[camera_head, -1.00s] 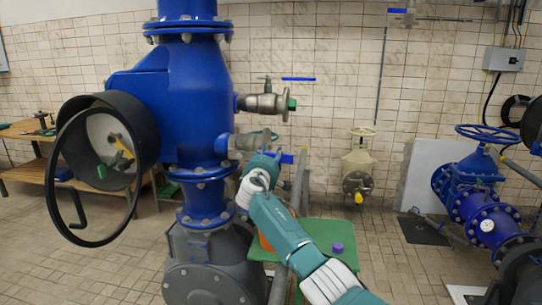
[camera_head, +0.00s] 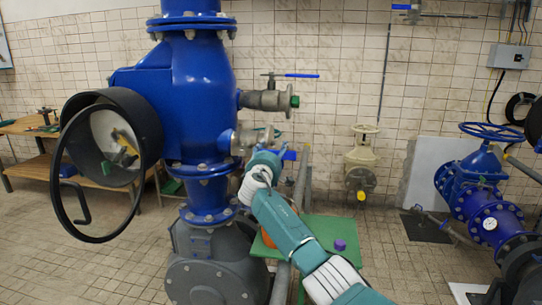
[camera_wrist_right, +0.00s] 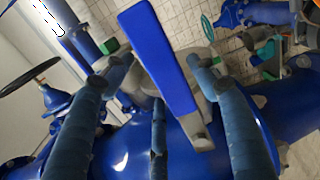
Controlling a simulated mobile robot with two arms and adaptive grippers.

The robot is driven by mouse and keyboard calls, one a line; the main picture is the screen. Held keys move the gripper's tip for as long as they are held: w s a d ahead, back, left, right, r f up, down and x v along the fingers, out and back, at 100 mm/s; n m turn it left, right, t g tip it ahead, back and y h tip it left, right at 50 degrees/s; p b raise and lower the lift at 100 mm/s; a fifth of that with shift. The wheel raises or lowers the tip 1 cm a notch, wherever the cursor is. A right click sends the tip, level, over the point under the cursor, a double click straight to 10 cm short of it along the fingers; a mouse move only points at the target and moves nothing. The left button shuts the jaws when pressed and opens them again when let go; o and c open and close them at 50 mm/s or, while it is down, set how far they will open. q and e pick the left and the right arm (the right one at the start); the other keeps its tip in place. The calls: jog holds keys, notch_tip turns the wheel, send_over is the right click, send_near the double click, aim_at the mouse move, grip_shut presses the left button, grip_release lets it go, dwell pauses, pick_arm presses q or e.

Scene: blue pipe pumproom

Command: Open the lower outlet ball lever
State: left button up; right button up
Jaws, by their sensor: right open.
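The lower outlet ball valve (camera_head: 240,141) sticks out to the right from the blue pipe body, low on its side. Part of its blue lever (camera_head: 289,155) shows just right of my right gripper (camera_head: 269,143), whose fingers are small and partly hidden in the head view. In the right wrist view the blue lever (camera_wrist_right: 160,55) lies lengthwise between the spread fingers of my right gripper (camera_wrist_right: 158,75). The fingers are open, with gaps to the lever visible on both sides; whether any finger touches it I cannot tell. My left gripper is out of view.
Above is the upper outlet valve (camera_head: 268,99) with its blue lever (camera_head: 302,75). A large black handwheel (camera_head: 75,180) stands at left. A green table (camera_head: 322,230) with a purple cap (camera_head: 340,245) stands behind my right arm.

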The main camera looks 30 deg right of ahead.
jog(key=v, duration=1.2)
jog(key=shift+r, duration=0.15)
jog(key=shift+w, duration=0.1)
